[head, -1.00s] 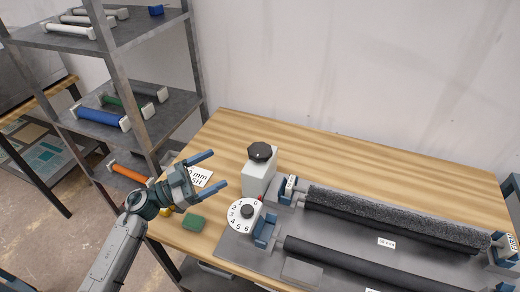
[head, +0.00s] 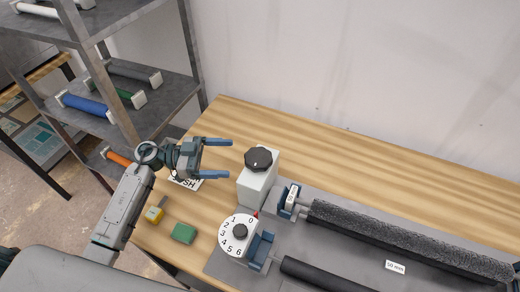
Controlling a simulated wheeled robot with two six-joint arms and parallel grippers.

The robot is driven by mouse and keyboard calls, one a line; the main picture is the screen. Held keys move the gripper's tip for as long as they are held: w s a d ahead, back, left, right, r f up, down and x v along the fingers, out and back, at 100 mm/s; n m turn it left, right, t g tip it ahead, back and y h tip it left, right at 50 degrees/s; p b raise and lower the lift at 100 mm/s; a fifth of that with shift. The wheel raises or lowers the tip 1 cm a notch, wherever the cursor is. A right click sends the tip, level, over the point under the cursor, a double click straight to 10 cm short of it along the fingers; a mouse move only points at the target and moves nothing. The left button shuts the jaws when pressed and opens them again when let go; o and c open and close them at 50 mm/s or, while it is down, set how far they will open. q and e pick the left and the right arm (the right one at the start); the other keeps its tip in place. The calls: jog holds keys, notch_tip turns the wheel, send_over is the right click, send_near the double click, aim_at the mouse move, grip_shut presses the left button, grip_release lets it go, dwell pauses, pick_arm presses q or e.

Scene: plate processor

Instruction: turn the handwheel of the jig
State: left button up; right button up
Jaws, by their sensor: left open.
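The jig (head: 345,252) is a grey base plate with two rollers on the wooden table, at the lower right of the head view. At its left end is a white numbered dial (head: 230,244) with a dark hub. Behind it stands a white box (head: 257,190) with a black lobed knob (head: 258,159) on top. I cannot tell for sure which of these is the handwheel. My left gripper (head: 230,159) is open and empty, its blue fingers pointing right, just left of the black knob and apart from it. My right gripper is out of view.
A dark bristly roller (head: 400,238) and a smooth black roller (head: 325,278) lie across the jig. A green block (head: 184,233), a yellow object (head: 155,214) and a printed card (head: 187,182) lie at the left. A metal shelf (head: 150,105) holds several rollers. The table behind the jig is clear.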

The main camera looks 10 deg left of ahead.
aim_at(258, 156)
pick_arm(q)
jog(key=p+x, duration=0.1)
jog(key=x, duration=0.2)
jog(key=p+x, duration=0.1)
jog(key=x, duration=0.2)
jog(key=p+x, duration=0.1)
jog(key=x, duration=0.2)
jog(key=shift+s+d+r+p, duration=0.2)
jog(key=shift+s+d+p, duration=0.05)
jog(key=shift+d+p, duration=0.1)
jog(key=shift+d, duration=0.15)
jog(key=shift+f, duration=0.1)
jog(key=shift+c, duration=0.9)
jog(key=c, duration=0.8)
jog(key=shift+w+m+g, duration=0.1)
jog(key=shift+m+g, duration=0.7)
jog(key=shift+g, duration=0.5)
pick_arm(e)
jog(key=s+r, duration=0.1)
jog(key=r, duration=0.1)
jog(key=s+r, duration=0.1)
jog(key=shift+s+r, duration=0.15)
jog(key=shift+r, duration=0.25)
